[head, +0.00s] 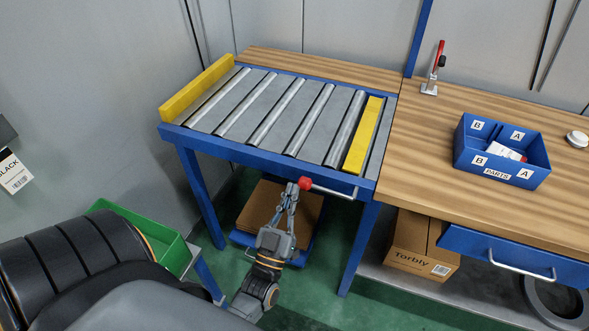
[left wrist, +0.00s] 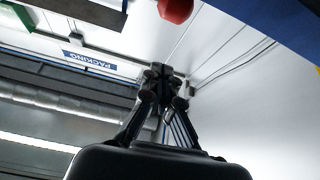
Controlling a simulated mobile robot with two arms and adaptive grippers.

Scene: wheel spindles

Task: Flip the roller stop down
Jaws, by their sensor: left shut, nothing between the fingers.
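The roller table (head: 255,148) has a yellow bar (head: 363,137) between its rollers near the right end; I take it for the roller stop. It appears to stand above the rollers. A thin lever (head: 333,192) runs along the table's front right edge and ends in a red knob (head: 305,183). My left gripper (head: 291,189) is shut and empty, pointing up in front of the table, its tips just left of the knob. Contact cannot be told. In the left wrist view the shut fingertips (left wrist: 163,82) point upward, with the red knob (left wrist: 176,8) beyond them. My right gripper is not seen.
Another yellow bar (head: 197,88) closes the table's left end. A wooden workbench (head: 430,155) adjoins on the right, with a blue parts bin (head: 540,163) and a red-handled clamp (head: 436,68). A cardboard box (head: 420,245) sits below. A green crate (head: 170,252) stands at lower left.

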